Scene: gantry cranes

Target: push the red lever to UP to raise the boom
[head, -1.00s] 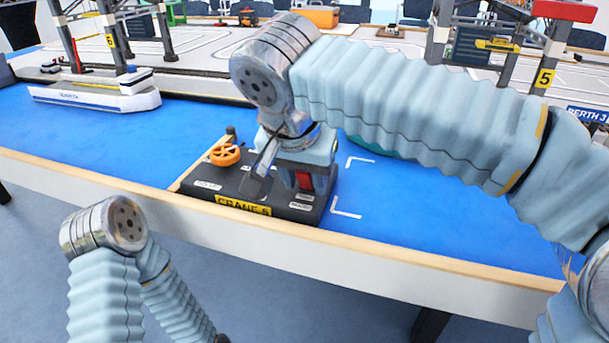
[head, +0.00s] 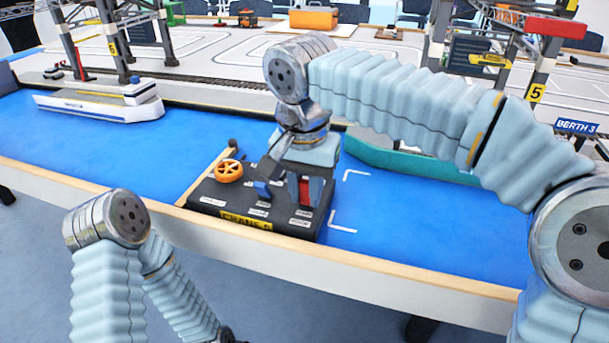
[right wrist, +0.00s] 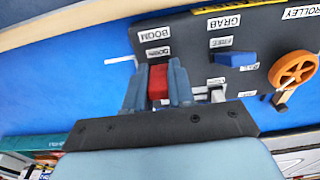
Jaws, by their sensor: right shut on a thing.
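The red lever (head: 303,190) stands at the right end of the black crane console (head: 206,194), which carries a yellow CRANE 5 label. My right gripper (head: 305,195) is over the console from behind, shut on the red lever. In the right wrist view the red lever (right wrist: 158,82) sits between the two blue-grey fingers of that gripper (right wrist: 157,85). A BOOM label (right wrist: 155,33) and a DOWN label (right wrist: 158,52) lie just past the fingertips. An UP label for this lever cannot be made out. My left arm shows at lower left, its gripper out of view.
A blue lever (head: 263,189) and an orange wheel (head: 229,171) stand on the console left of the red lever. A white model ship (head: 100,104) lies on the blue table at left. Crane legs rise behind.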

